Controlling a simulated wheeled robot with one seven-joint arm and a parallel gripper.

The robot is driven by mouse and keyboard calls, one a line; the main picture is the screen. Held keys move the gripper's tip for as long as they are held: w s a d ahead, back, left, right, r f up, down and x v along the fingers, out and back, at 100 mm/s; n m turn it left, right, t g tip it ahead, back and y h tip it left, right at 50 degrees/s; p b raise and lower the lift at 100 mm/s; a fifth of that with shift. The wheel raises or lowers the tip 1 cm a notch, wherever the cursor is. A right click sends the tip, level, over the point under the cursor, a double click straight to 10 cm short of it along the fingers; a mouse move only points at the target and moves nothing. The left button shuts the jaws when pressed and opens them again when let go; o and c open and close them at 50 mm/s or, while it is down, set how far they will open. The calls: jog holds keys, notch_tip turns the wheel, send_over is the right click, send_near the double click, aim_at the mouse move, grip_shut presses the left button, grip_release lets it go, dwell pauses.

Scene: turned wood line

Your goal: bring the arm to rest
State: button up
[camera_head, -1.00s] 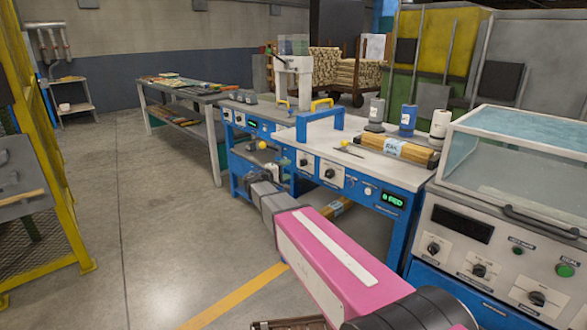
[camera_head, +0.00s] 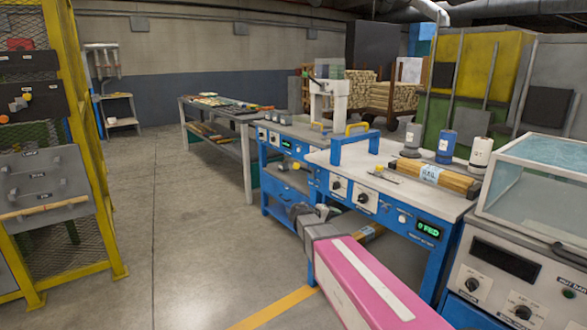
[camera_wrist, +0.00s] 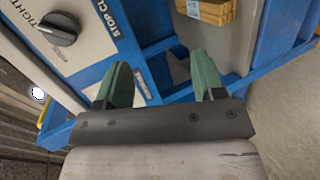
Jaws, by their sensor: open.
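My arm, with a pink and grey link, reaches from the bottom right of the head view toward the front of the blue workbench (camera_head: 436,268). My gripper (camera_wrist: 160,82) shows in the wrist view with two green fingers spread apart and nothing between them. It is in front of the bench's blue frame, close to a white panel with a black knob (camera_wrist: 60,28). In the head view the fingers are too small to make out clearly.
A bundle of wooden bars (camera_head: 436,177) lies on the bench top by several bottles. A glass-topped machine (camera_head: 520,265) stands at right. A yellow-framed rack (camera_head: 106,215) stands at left. The floor (camera_head: 185,260) between rack and benches is clear.

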jog(key=s+f+m+g+y, duration=0.1)
jog(key=s+f+g+y, duration=0.1)
jog(key=s+f+y, duration=0.2)
jog(key=s+d+f+m+g+y, duration=0.1)
jog(key=s+f+y, duration=0.3)
jog(key=s, duration=0.7)
jog(key=s+f+m+g+y, duration=0.3)
jog(key=s+f, duration=0.1)
jog(key=s, duration=0.4)
jog(key=shift+s+d+y, duration=0.25)
jog(key=shift+d+y, duration=0.15)
